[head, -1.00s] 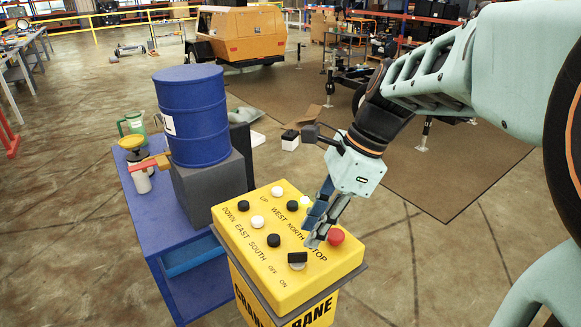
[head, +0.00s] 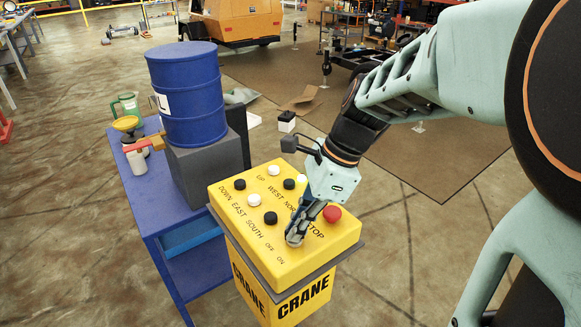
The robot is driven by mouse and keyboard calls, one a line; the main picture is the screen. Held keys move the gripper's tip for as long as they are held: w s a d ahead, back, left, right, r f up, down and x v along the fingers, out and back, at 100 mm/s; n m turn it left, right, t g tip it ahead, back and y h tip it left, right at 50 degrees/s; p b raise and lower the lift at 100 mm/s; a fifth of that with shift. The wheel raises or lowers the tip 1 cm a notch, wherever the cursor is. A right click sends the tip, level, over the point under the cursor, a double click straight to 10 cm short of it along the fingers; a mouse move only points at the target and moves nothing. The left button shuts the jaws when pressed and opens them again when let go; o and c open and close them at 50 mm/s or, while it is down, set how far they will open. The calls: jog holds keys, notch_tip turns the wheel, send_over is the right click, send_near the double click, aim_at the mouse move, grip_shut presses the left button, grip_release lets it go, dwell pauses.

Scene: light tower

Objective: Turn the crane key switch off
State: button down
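The yellow crane control box (head: 330,245) stands upright, with labelled black and white buttons and a red stop button (head: 332,214) on its sloped top. The key switch (head: 294,242) sits near the front of that top, by the OFF and ON labels. Only a bit of its grey base shows; its black handle is hidden by my fingers. My gripper (head: 296,233) points down with its fingertips right at the switch, left of the stop button. Whether the fingers are closed around the handle cannot be made out.
Open floor lies right of the box.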

dwell(0.4)
jog(key=shift+r+n+g+p, duration=0.15)
jog(key=shift+n+g+p, duration=0.25)
jog(key=shift+n+p, duration=0.55)
jog(key=n+g+p, duration=0.1)
jog(key=n+p, duration=0.1)
jog(key=n, duration=0.1)
jog(key=shift+a+n, duration=0.1)
jog(key=shift+n, duration=0.25)
jog(key=n+g+h+p, duration=0.1)
jog(key=n+p, duration=0.1)
jog(key=n, duration=0.1)
jog(key=shift+w, duration=0.1)
jog(key=shift+n+g+h+p, duration=0.4)
jog(key=shift+n+h+p, duration=0.4)
jog(key=shift+n, duration=0.8)
jog(key=c, duration=2.1)
grip_release()
